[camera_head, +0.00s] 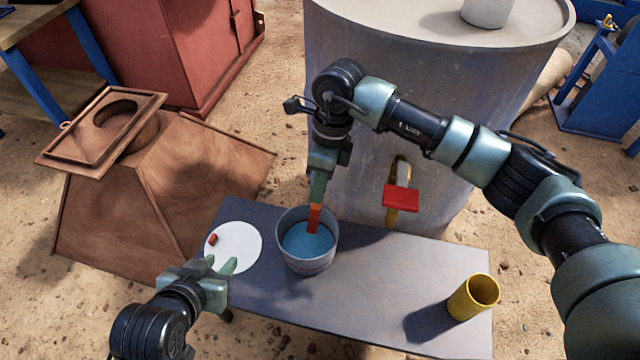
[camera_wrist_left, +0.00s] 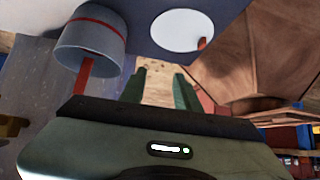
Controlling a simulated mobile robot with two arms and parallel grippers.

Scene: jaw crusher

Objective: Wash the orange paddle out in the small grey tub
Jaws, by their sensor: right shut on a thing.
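The small grey tub (camera_head: 291,262) stands on the dark table and holds blue liquid. It also shows in the left wrist view (camera_wrist_left: 88,42), where the picture is upside down. My right gripper (camera_head: 318,198) is shut on the orange paddle (camera_head: 314,219) above the tub. The paddle points down inside the rim, and its lower end reaches the liquid. The paddle also shows in the left wrist view (camera_wrist_left: 86,72). My left gripper (camera_head: 221,265) is open and empty, left of the tub near the white disc; its fingers also show in the left wrist view (camera_wrist_left: 160,92).
A white round disc (camera_head: 240,246) with a small red piece (camera_head: 213,239) lies left of the tub. A yellow cup (camera_head: 473,299) stands at the table's (camera_head: 380,290) right end. A large grey drum (camera_head: 360,130) with a red-handled tap (camera_head: 401,198) stands behind. The table's middle is clear.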

